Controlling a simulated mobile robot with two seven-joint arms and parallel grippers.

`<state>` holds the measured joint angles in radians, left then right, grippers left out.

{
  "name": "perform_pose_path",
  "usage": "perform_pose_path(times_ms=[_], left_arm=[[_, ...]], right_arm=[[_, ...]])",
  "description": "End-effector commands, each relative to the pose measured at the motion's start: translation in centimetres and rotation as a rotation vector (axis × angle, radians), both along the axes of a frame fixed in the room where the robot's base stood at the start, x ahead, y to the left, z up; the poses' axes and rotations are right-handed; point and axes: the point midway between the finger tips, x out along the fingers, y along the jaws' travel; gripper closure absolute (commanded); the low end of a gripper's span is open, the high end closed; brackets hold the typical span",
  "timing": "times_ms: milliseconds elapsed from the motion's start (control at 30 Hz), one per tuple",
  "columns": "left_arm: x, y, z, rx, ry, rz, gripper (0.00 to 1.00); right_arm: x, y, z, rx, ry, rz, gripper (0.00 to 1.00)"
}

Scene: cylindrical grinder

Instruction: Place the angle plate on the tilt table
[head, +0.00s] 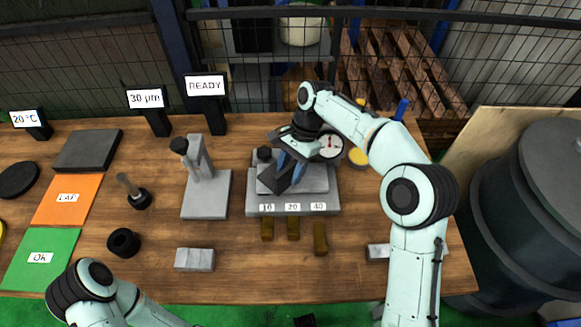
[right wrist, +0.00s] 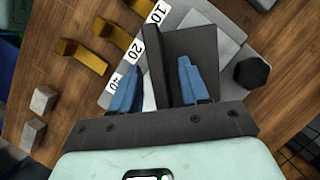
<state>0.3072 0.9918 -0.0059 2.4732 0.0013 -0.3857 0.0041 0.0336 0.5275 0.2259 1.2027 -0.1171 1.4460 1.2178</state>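The angle plate (right wrist: 195,50) is a dark grey L-shaped piece; in the head view it shows as a dark shape (head: 273,180) on the tilt table. The tilt table (head: 253,207) is a light grey stepped block with labels 10, 20 and 40 along its front; its pale plate also shows in the right wrist view (right wrist: 227,48). My right gripper (right wrist: 158,72) has its blue fingers apart, one on each side of the angle plate's upright wall, with a gap visible on the left side. It also shows in the head view (head: 290,163). My left gripper's fingers are not visible.
Several brass blocks (head: 293,229) lie before the tilt table. A dial gauge (head: 330,146) stands behind it. A grey stand (head: 205,195) is to its left. Loose grey blocks (head: 195,260) lie near the front edge. Orange (head: 68,205) and green (head: 42,262) mats are at left.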

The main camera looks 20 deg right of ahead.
Motion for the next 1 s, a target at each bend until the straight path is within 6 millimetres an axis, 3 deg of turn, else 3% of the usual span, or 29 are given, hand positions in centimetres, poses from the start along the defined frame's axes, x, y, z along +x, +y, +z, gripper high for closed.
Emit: perform_pose_path(times_ms=[267,700,1000], left_arm=[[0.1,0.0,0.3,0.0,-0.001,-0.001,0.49],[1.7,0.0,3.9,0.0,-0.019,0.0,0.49],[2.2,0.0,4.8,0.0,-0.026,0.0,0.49]], right_arm=[[0.2,-0.3,1.2,0.0,-0.002,-0.002,0.55],[1.9,-3.2,9.6,0.0,-0.003,-0.001,0.55],[2.2,-4.0,11.4,0.0,0.0,0.0,0.55]])
